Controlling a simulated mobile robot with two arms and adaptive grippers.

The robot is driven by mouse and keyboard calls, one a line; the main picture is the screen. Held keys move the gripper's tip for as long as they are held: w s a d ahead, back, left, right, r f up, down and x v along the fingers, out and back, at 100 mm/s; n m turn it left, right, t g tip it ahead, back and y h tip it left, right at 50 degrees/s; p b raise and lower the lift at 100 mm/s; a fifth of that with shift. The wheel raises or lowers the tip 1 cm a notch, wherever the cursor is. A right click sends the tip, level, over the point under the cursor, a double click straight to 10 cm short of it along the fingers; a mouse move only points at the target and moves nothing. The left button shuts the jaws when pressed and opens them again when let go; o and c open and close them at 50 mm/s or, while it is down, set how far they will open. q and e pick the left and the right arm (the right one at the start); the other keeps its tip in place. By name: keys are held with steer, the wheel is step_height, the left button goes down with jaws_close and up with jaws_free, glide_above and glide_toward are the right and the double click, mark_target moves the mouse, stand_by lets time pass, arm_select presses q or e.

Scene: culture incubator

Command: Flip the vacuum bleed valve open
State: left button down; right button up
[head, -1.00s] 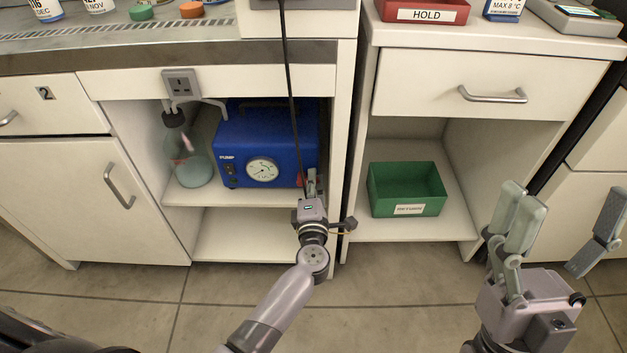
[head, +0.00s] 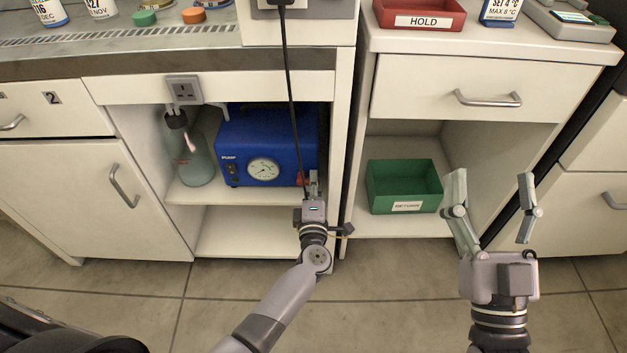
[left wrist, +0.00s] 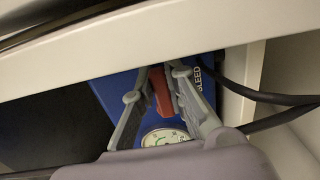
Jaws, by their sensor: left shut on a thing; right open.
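The blue vacuum pump (head: 265,140) stands on the upper shelf of the open cabinet, with a round gauge (head: 263,169) on its front. The red bleed valve lever (left wrist: 161,91) is at the pump's right end, beside a label reading "BLEED". My left gripper (head: 314,180) reaches in at that end, and its fingers (left wrist: 160,88) are shut on the red lever. In the head view the gripper hides most of the lever. My right gripper (head: 492,195) is open and empty, upright in front of the right cabinet.
A flask (head: 196,165) stands left of the pump. A black cord (head: 288,90) hangs down in front of the pump. A green bin (head: 405,190) sits in the right cabinet. The cabinet's right side wall (head: 342,130) is close to my left gripper.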

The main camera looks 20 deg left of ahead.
arm_select(q)
steer(key=shift+f, duration=0.1)
steer(key=c, duration=1.6)
jaws_free()
steer(key=v, duration=1.2)
